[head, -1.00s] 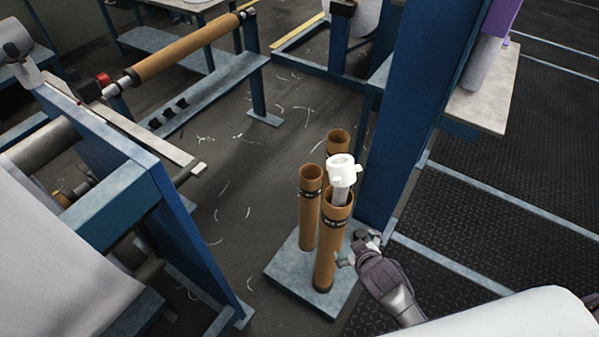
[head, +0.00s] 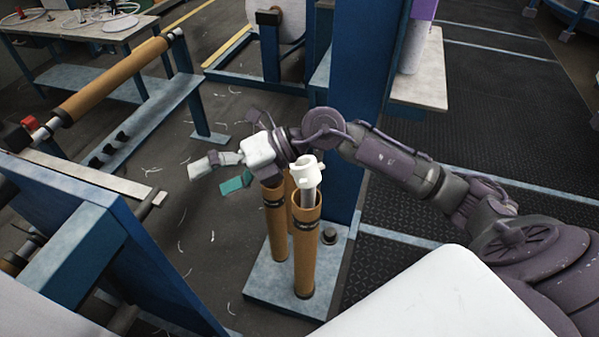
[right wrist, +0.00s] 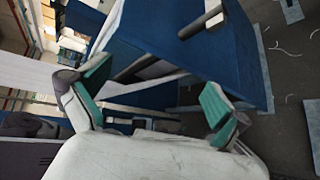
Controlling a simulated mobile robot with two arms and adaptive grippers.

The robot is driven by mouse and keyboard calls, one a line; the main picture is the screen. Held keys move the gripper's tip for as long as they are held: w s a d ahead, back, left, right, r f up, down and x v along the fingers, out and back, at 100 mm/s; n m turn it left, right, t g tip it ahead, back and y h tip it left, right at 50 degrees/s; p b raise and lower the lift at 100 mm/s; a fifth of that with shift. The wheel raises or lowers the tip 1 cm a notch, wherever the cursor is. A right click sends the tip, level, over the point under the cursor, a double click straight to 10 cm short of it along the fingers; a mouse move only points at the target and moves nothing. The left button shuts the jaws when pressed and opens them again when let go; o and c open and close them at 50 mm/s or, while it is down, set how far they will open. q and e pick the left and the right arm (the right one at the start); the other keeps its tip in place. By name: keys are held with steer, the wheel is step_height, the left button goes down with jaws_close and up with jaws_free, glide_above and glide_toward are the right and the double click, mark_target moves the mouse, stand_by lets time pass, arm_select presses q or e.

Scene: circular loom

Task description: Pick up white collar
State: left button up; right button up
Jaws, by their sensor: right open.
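The white collar (head: 306,172) is a short ring with side lugs. It sits on top of a grey shaft that stands upright in the front cardboard tube (head: 306,240). My right gripper (head: 212,175) is to the left of the collar, apart from it, with my right arm reaching across behind the collar. Its teal-padded fingers are spread and empty, as the right wrist view (right wrist: 155,90) also shows. The collar is not seen in the right wrist view. My left gripper is out of view.
More brown tubes (head: 277,222) stand beside the front one on a blue-grey base plate (head: 262,290). A blue post (head: 366,90) rises right behind them. A blue machine frame (head: 110,235) is at left. A brown roller (head: 115,78) lies further back. The floor between is open.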

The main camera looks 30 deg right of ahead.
steer(key=w+d+f+h, duration=0.2)
steer(key=d+f+h, duration=0.2)
steer(key=d+h, duration=0.5)
steer(key=m+h, duration=0.1)
steer(key=h, duration=0.4)
glide_above(309, 167)
steer(key=s, duration=0.1)
steer(key=shift+g, duration=0.3)
steer(key=x, duration=0.2)
steer(key=p+x, duration=0.1)
steer(key=x, duration=0.4)
steer(key=shift+d, duration=0.4)
steer(key=p+x, duration=0.1)
steer(key=x, duration=0.1)
steer(key=p+x, duration=0.1)
steer(key=x, duration=0.1)
steer(key=shift+s+a+f, duration=0.1)
steer(key=shift+s+f, duration=0.05)
steer(key=shift+f, duration=0.7)
steer(key=shift+r, duration=0.1)
steer(key=c, duration=1.3)
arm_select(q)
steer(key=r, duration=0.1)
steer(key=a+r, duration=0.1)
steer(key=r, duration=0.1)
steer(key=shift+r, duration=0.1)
arm_select(e)
steer(key=shift+c, duration=0.2)
